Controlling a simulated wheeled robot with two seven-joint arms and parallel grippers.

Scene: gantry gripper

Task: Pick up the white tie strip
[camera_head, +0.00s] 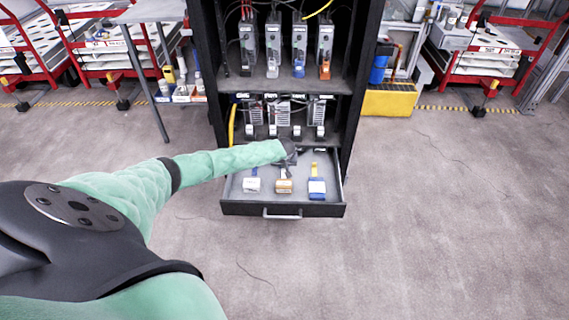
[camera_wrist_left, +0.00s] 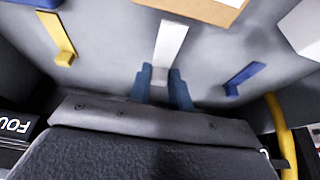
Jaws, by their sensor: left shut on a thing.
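The white tie strip (camera_wrist_left: 170,45) shows in the left wrist view, running from between my fingers toward an orange-and-white box. My left gripper (camera_wrist_left: 162,82) is shut on the strip's near end, with one blue-grey finger on each side. In the head view my left gripper (camera_head: 288,155) reaches into the open drawer (camera_head: 232,207), behind the middle box, and largely hides the strip. I cannot tell whether the strip is clear of the drawer floor. My right gripper is not in view.
A yellow strip (camera_wrist_left: 58,38) and a blue strip (camera_wrist_left: 243,76) lie either side. White (camera_head: 252,185), orange-and-white (camera_head: 284,186) and blue-and-white (camera_head: 317,187) boxes stand toward the drawer front. The dark cabinet (camera_head: 205,60) has side walls and a shelf above the drawer.

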